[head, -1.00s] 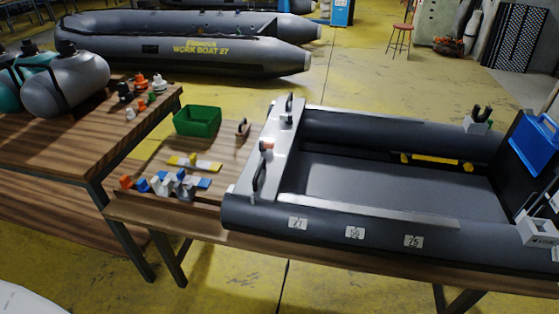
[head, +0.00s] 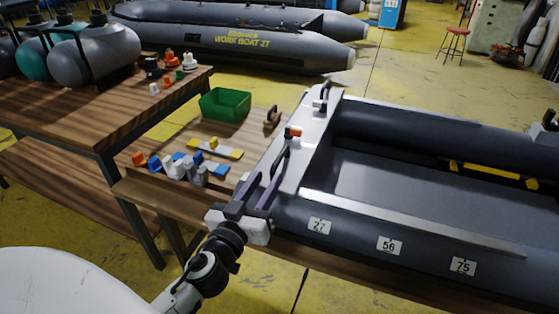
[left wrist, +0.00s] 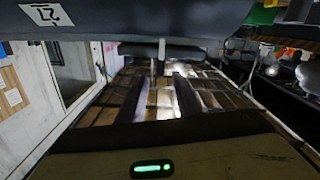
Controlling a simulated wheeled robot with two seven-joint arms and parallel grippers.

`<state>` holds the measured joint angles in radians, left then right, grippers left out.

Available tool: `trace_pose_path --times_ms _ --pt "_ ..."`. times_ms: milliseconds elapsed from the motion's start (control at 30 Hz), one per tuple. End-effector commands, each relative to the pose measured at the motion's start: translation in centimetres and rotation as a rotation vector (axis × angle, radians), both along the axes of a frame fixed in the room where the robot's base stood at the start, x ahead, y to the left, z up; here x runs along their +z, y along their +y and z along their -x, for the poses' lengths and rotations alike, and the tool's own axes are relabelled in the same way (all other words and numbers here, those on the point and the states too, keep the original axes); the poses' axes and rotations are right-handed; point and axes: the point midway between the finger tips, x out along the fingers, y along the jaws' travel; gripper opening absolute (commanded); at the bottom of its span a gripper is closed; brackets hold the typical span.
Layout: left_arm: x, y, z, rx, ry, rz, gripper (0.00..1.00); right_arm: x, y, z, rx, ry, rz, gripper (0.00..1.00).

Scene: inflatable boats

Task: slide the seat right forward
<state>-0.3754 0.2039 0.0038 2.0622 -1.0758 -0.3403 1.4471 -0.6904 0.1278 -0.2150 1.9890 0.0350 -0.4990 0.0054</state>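The seat (head: 316,145) is a pale grey board lying across the dark grey inflatable boat (head: 375,236) near its left end. It carries a black handle near each end and an orange-topped knob (head: 293,132) between them. My left gripper (head: 264,190) is at the seat's near end, just below the near handle (head: 281,155). Its two dark fingers stand apart, and I see no hold on the handle. In the left wrist view the fingers (left wrist: 160,95) are also apart, with a dark bar (left wrist: 160,49) beyond them. My right gripper is not in view.
Number plates such as 27 (head: 319,226) mark the near tube. A green bin (head: 225,104) and small coloured parts lie on the workbench (head: 165,201) left of the boat. Yellow floor is free in front.

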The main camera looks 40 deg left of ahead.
Motion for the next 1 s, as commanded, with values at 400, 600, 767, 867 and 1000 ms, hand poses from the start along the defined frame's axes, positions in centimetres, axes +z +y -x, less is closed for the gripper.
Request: trace_pose_path --times_ms 400,600,767,867,1000 --pt "0.3 1.8 -7.1 0.002 0.000 -0.004 0.31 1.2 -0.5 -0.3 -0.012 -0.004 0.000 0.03" --pt "0.1 2.2 -8.9 0.002 0.001 -0.002 0.31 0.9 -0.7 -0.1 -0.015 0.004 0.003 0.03" --pt "0.0 2.2 -9.2 0.002 0.003 0.000 0.31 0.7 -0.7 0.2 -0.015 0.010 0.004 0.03" --pt "0.0 2.2 -9.2 0.002 0.003 0.000 0.31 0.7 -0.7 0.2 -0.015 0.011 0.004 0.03" --pt "0.0 2.2 -9.1 0.002 0.003 0.000 0.17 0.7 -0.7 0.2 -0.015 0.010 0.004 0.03"
